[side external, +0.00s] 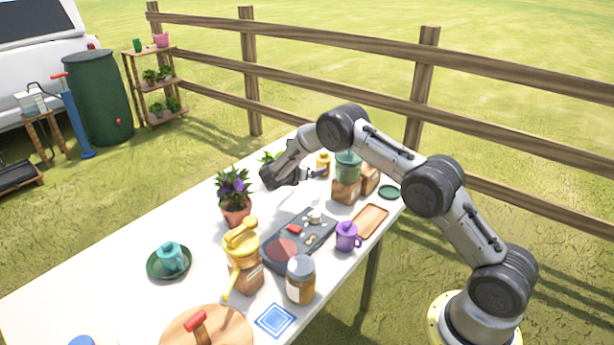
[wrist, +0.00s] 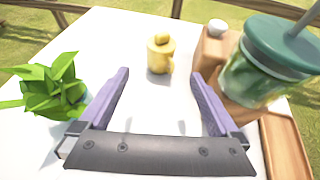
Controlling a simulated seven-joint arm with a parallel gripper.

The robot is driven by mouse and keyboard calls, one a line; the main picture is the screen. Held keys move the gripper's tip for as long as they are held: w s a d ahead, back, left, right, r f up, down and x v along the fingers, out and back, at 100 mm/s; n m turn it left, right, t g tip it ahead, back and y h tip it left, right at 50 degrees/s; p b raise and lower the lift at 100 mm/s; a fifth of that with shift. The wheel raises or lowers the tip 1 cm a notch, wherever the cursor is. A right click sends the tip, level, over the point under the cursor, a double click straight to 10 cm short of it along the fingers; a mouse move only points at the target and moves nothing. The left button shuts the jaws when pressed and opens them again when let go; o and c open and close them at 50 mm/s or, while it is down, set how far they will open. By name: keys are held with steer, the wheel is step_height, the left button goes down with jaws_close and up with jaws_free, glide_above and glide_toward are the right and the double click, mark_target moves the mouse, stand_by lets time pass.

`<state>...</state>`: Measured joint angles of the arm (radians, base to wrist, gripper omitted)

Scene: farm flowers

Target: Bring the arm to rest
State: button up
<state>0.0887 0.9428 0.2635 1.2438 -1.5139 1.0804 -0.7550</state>
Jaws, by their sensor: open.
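My gripper (side external: 318,174) is above the far part of the white table (side external: 110,260), reached out from my arm at the right. In the wrist view my gripper (wrist: 165,85) shows two purple fingers spread wide apart with nothing between them. A yellow lidded mug (wrist: 160,55) stands on the table beyond the fingertips, apart from them. It also shows in the side view (side external: 323,163).
A green-lidded cup with a straw (wrist: 265,65) stands close right of my fingers, a leafy plant (wrist: 50,88) to the left. In the side view, a purple-flowered pot (side external: 236,195), a dark tray (side external: 300,240), a purple mug (side external: 347,237) and a jar (side external: 300,280) stand nearer.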

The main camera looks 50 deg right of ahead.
step_height(320, 180, up, 16)
steer(key=a+m+t, duration=0.1)
steer(key=m, duration=0.1)
steer(key=s+a+r+m+y, duration=0.1)
steer(key=s+a+r+m, duration=0.15)
steer(key=s+r, duration=0.45)
steer(key=s+a+r+m+y, duration=0.2)
steer(key=s+r+m, duration=0.1)
steer(key=s+r, duration=0.4)
steer(key=s+a+r+m+t+y, duration=0.1)
steer(key=s+a+m+y, duration=0.2)
steer(key=s, duration=0.5)
steer(key=s+a+m+t+y, duration=0.1)
steer(key=s+a+m, duration=0.1)
steer(key=s+a, duration=0.45)
steer(key=s+a+f+m+y, duration=0.6)
steer(key=s+a+f, duration=0.3)
steer(key=s, duration=0.4)
steer(key=shift+a+f+m, duration=0.2)
steer(key=shift+a+m, duration=0.15)
steer(key=shift+m, duration=0.5)
